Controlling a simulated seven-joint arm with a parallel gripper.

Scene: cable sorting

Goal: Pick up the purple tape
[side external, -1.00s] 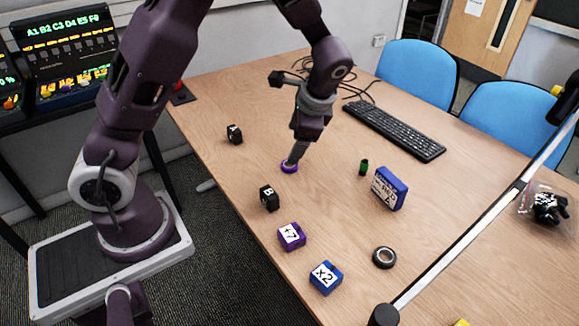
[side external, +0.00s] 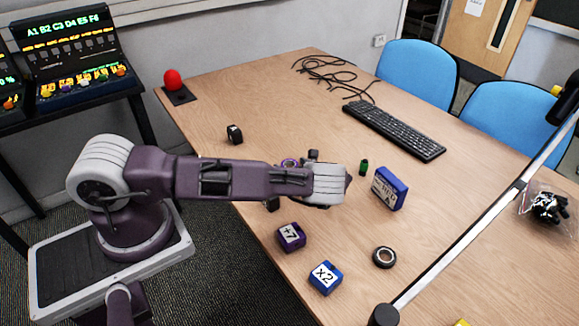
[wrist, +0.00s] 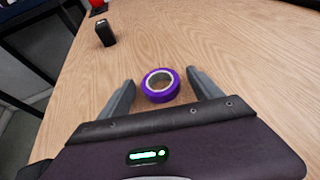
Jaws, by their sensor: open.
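The purple tape (wrist: 161,97) is a small ring with a pale inner core, lying flat on the wooden table. In the wrist view it sits in the gap between the two grey fingers of my gripper (wrist: 160,77), apart from both. My gripper is open and empty. In the side view only the far part of the purple tape (side external: 289,161) shows past my arm.
A black block (side external: 235,134) stands beyond my arm, and another is mostly hidden behind it. A purple +7 block (side external: 291,237), blue x2 block (side external: 326,278), dark tape ring (side external: 385,257), green cylinder (side external: 364,167), blue box (side external: 388,188) and keyboard (side external: 394,130) are around.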

